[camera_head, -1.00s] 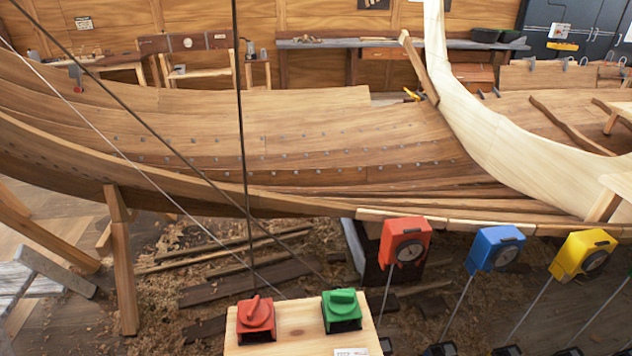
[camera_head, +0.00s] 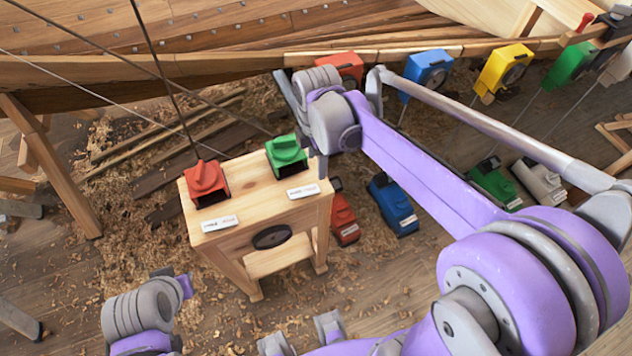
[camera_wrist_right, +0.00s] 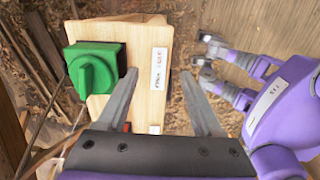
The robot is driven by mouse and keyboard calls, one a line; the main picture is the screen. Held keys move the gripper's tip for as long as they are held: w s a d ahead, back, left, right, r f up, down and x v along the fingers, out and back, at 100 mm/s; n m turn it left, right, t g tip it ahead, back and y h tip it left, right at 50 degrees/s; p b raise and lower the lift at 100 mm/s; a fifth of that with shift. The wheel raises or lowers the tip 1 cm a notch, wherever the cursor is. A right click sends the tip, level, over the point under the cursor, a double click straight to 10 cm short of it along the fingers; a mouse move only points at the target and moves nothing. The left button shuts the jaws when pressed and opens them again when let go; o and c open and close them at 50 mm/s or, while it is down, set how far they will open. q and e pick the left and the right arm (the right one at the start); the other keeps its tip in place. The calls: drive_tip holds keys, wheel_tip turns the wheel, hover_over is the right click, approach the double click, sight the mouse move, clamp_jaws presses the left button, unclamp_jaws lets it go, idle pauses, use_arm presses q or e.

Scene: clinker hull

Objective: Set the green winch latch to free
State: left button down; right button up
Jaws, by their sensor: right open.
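The green winch latch (camera_head: 287,152), a green block with a raised knob handle, stands at the right back of a small wooden stand (camera_head: 255,235). Beside it is a white label (camera_head: 303,190) whose words are too small to read. In the right wrist view the green latch (camera_wrist_right: 95,70) lies left of the fingers, its handle ridge running up and down the picture. My right gripper (camera_wrist_right: 163,88) is open and empty, beside the latch and apart from it. In the head view my left arm's end (camera_head: 145,310) is at the bottom left; its fingers are not clear.
A red latch (camera_head: 206,184) with its own label (camera_head: 220,223) is at the stand's left. Ropes run down near both latches. The hull (camera_head: 200,75) spans the back. Red, blue and yellow (camera_head: 503,72) boxes hang along it. More coloured boxes lie on the shavings-covered floor.

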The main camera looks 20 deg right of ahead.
sight(316, 187)
wheel_tip(316, 187, down, 11)
drive_tip(key=shift+r+b, duration=0.1)
drive_tip(key=shift+b, duration=0.35)
clamp_jaws()
idle(0.3)
